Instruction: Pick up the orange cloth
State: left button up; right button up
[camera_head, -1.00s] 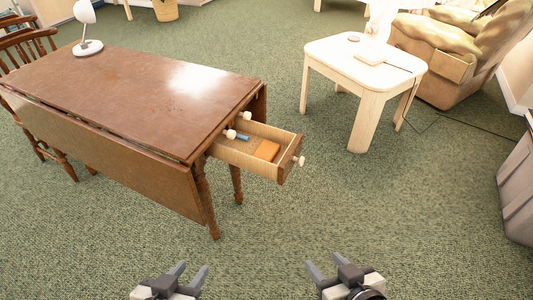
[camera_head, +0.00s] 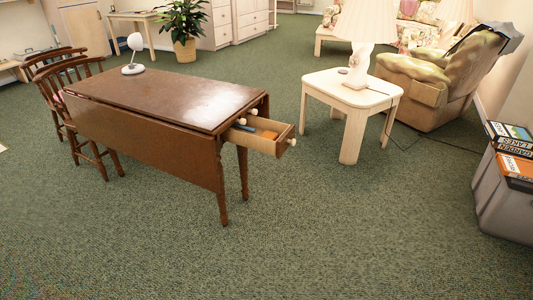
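An orange item (camera_head: 270,134), which looks like the folded orange cloth, lies inside the open drawer (camera_head: 265,144) at the right end of the brown drop-leaf table (camera_head: 160,100). Only a small part of it shows over the drawer wall. A small blue item (camera_head: 244,128) lies in the drawer to its left. Neither of my grippers is in view.
A white side table (camera_head: 318,84) with a lamp stands to the right of the drawer. An armchair (camera_head: 425,85) is behind it. A grey bin (camera_head: 495,200) with books on top is at the right edge. Green carpet in front is clear.

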aim_at(269, 135)
jog(key=u, duration=0.65)
jog(key=i, duration=0.65)
jog(key=u, duration=0.5)
jog(key=i, duration=0.85)
jog(key=z, duration=0.5)
